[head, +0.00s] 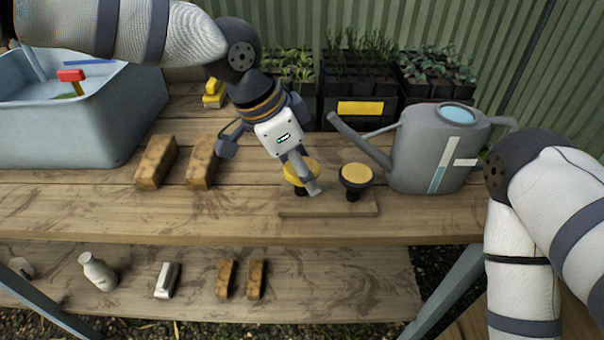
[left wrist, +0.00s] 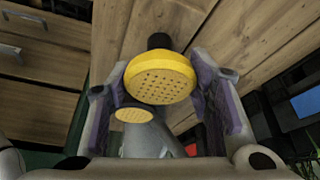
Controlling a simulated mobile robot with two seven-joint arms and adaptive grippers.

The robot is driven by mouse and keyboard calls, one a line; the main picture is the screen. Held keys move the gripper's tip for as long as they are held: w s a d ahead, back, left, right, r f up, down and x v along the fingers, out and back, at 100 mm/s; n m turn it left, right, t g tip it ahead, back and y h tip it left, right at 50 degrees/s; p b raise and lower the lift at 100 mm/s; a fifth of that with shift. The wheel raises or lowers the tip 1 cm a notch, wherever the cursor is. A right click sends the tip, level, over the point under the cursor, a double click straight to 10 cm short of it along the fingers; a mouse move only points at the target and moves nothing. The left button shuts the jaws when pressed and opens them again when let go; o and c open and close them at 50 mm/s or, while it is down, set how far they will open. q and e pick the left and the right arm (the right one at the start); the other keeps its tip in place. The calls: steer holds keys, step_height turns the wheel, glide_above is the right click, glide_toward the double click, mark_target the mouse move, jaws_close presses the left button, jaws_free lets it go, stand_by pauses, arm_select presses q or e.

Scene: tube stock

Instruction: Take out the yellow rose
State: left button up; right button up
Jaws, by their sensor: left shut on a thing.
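The yellow rose (head: 296,178), a round perforated head on a dark neck, is at the wooden holder strip (head: 328,210) on the bench. My left gripper (head: 301,176) reaches down over it and is shut on it. In the left wrist view the yellow rose (left wrist: 160,78) sits between the two purple finger pads. I cannot tell whether its neck is still seated in the strip. A second rose (head: 356,178), with a dark body and yellow face, stands just to the right. My right arm shows at the right edge; its gripper is not in view.
A grey watering can (head: 432,150) stands right of the roses, its spout pointing toward my left gripper. Two brown blocks (head: 156,162) (head: 201,163) and a blue-grey tub (head: 80,120) are to the left. Plant trays (head: 360,108) stand behind. The bench front is clear.

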arm_select(q)
steer(key=s+a+r+p, duration=0.1)
steer(key=s+r+p, duration=0.1)
steer(key=s+r, duration=0.9)
steer(key=s, duration=0.3)
steer(key=shift+a+r, duration=0.3)
arm_select(e)
steer(key=shift+t, duration=0.6)
steer(key=w+r, duration=0.2)
steer(key=w, duration=0.1)
steer(key=shift+r, duration=0.4)
